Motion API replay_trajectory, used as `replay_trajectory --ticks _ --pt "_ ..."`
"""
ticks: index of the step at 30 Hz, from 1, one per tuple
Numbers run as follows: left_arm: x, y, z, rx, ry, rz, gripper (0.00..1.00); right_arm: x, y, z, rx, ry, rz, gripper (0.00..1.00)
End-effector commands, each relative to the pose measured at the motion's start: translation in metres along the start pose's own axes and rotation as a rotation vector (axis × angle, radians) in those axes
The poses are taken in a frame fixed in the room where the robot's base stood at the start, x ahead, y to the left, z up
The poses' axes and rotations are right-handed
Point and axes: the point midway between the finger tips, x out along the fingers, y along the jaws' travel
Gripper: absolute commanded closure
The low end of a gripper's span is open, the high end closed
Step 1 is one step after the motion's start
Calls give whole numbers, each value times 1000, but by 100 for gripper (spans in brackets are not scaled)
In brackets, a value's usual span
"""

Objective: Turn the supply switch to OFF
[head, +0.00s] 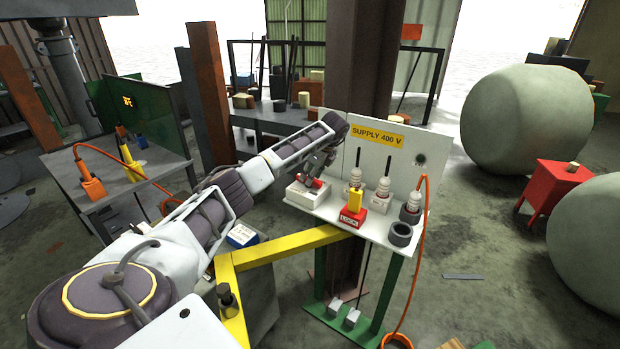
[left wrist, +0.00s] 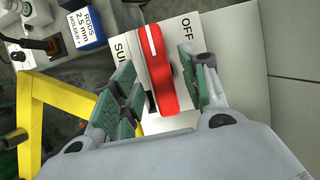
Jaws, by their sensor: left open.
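The supply switch is a red handle (left wrist: 160,72) with a white line, on a white box (head: 305,197) at the left end of the panel shelf. In the left wrist view, the word OFF shows right of the handle's top end and a partly hidden label starting "SU" shows on its left. The handle stands lengthwise in the picture. My left gripper (head: 318,166) is over the switch, fingers pointing down. Its green-padded fingers (left wrist: 156,76) are open, one on each side of the handle. A gap shows on the right; contact on the left is unclear.
The panel marked SUPPLY 400 V (head: 378,135) rises behind the shelf. A red LOCK block (head: 352,217), white insulators (head: 381,188) and a dark ring (head: 400,234) stand right of the switch. A yellow frame (head: 290,246) is in front. An orange cable (head: 415,285) hangs at right.

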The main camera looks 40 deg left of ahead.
Motion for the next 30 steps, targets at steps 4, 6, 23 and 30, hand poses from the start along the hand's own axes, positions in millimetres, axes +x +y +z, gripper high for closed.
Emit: replay_trajectory --ticks 4,6,23,30 --pt "-20 0 0 0 0 -2 55 0 0 0 0 0 0 60" --pt "-31 -1 0 -1 0 -3 55 0 0 0 0 0 0 60" --pt "-98 0 -1 0 1 2 55 0 0 0 0 0 0 60" --pt "-102 0 -1 0 0 2 55 0 0 0 0 0 0 60"
